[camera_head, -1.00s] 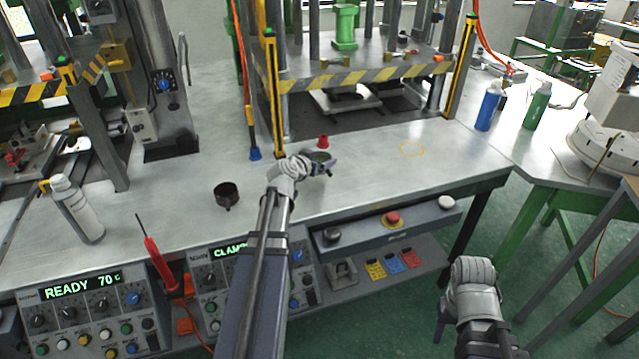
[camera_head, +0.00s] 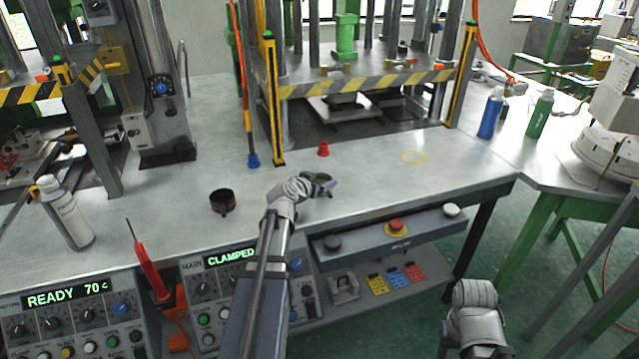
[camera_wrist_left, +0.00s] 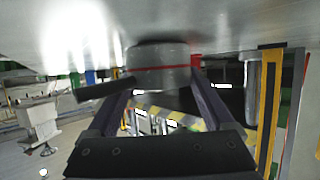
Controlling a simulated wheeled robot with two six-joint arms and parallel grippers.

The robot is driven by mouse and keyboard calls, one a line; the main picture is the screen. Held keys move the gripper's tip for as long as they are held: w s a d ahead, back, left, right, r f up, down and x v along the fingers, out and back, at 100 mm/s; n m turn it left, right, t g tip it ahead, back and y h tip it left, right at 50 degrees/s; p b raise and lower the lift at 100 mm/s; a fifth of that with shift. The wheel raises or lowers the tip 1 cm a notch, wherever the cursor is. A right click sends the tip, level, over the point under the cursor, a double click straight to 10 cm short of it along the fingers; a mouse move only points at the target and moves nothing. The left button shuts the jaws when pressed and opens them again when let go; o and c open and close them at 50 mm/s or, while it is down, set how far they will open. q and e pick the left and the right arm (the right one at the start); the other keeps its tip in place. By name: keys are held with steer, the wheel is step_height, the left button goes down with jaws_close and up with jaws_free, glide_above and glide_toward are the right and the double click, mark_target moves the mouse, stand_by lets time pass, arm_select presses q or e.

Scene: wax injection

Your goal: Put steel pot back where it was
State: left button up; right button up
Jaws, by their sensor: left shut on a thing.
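My left gripper (camera_head: 322,186) is shut on the steel pot (camera_wrist_left: 160,68) above the middle of the metal bench. In the left wrist view the pot sits between the two dark fingers, with a red band around it and a dark handle to the left. That view shows the bench surface at the top, close to the pot; I cannot tell if they touch. In the head view the pot (camera_head: 318,177) is small and mostly hidden by the gripper. My right gripper (camera_head: 445,335) is low at the lower right, off the bench, its fingers unclear.
A red cup-like piece (camera_head: 323,150) stands behind the gripper, and a dark pot (camera_head: 222,202) stands to the left. The striped press frame (camera_head: 365,82) is behind. Blue (camera_head: 490,113) and green (camera_head: 538,114) bottles are at right.

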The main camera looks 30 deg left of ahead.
arm_select(q)
steer(key=shift+f, duration=0.15)
steer(key=o, duration=1.4)
steer(key=shift+o, duration=0.2)
steer(key=shift+r, duration=0.35)
steer(key=p+v, duration=0.4)
steer(key=v, duration=0.8)
steer(key=shift+f+p, duration=0.15)
steer(key=shift+p, duration=0.2)
